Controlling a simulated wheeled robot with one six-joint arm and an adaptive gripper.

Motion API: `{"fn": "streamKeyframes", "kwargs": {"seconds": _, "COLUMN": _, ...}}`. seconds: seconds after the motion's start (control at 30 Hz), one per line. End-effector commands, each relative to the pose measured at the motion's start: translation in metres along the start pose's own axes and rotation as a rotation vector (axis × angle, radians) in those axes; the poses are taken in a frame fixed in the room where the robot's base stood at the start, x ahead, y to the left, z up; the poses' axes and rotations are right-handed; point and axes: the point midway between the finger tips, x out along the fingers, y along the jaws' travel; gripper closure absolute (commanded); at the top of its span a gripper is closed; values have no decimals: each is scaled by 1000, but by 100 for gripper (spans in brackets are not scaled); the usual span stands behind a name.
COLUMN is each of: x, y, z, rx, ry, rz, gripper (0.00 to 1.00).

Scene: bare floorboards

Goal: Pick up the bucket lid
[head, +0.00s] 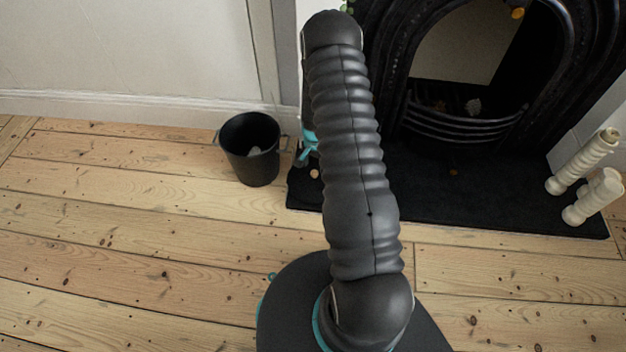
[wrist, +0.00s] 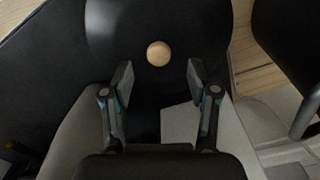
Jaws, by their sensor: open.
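The bucket lid (wrist: 120,28) is a dark round disc with a pale wooden ball knob (wrist: 158,53), seen in the wrist view. My gripper (wrist: 160,74) is open above the lid. Its two fingers stand apart on either side of the knob's line, with the knob a little beyond the tips in the picture. I see no contact with the knob. In the head view my gripper (head: 308,146) shows only partly behind my arm, right of the black bucket (head: 250,165). The lid cannot be made out clearly there against the dark hearth.
The bucket stands open on the floorboards with something pale inside; its edge and handle show in the wrist view (wrist: 275,30). A black hearth (head: 480,205) and fireplace (head: 420,60) lie behind my arm. The left floor is clear.

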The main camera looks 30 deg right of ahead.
Motion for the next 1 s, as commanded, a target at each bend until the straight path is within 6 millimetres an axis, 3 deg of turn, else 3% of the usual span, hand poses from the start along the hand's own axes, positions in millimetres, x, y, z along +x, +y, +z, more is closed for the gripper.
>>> {"fn": "streamKeyframes", "kwargs": {"seconds": 0.3, "x": 42, "y": 0, "z": 1, "rx": 0, "ry": -1, "rz": 0, "gripper": 41}}
{"fn": "streamKeyframes", "kwargs": {"seconds": 0.57, "x": 46, "y": 0, "z": 1, "rx": 0, "ry": 1, "rz": -1, "gripper": 41}}
{"fn": "streamKeyframes", "kwargs": {"seconds": 0.8, "x": 46, "y": 0, "z": 1, "rx": 0, "ry": 0, "rz": -1, "gripper": 98}}
{"fn": "streamKeyframes", "kwargs": {"seconds": 1.0, "x": 45, "y": 0, "z": 1, "rx": 0, "ry": 0, "rz": -1, "gripper": 100}}
